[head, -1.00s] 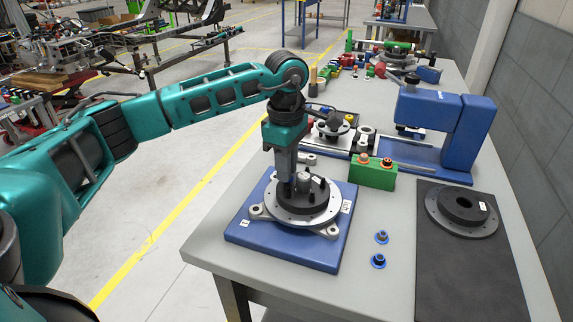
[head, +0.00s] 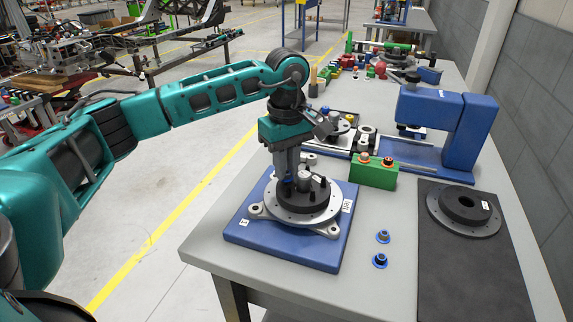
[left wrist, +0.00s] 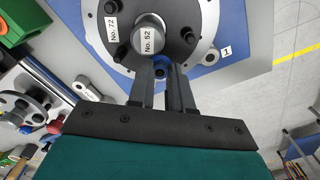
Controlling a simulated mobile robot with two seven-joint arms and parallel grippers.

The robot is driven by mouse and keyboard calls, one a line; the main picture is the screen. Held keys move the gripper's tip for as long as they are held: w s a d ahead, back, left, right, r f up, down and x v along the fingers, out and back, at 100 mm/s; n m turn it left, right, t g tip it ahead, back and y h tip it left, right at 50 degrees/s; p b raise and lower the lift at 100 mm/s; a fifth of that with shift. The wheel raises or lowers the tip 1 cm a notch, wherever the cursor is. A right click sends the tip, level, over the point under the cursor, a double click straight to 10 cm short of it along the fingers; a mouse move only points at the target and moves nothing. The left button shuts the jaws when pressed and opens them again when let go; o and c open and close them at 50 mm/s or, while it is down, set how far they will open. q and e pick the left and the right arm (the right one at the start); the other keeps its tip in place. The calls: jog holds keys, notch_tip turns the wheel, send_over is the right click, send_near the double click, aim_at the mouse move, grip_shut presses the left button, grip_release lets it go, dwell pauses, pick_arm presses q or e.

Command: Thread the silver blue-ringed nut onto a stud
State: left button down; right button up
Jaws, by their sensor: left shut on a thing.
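In the left wrist view the gripper (left wrist: 161,68) is shut on the blue-ringed nut (left wrist: 161,71), of which a blue rim and dark centre show between the fingertips. Black studs (left wrist: 122,52) stand around the hub's central silver post (left wrist: 150,32). The nut is at the hub's edge; whether it sits on a stud is hidden by the fingers. My right gripper is not in view.
Two more blue-ringed nuts (head: 383,237) (head: 379,261) lie on the grey table (head: 375,215). A blue press-like stand (head: 465,130) and a black mat (head: 470,275) with another hub (head: 464,208) are to the right.

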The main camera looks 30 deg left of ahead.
pick_arm(q)
jog(key=c, duration=1)
grip_release()
jog(key=c, duration=0.3)
jog(key=shift+c, duration=0.2)
jog(key=shift+n+p, duration=0.3)
jog(key=shift+n, duration=1.4)
jog(key=shift+n+p, duration=0.3)
jog(key=shift+n, duration=1.4)
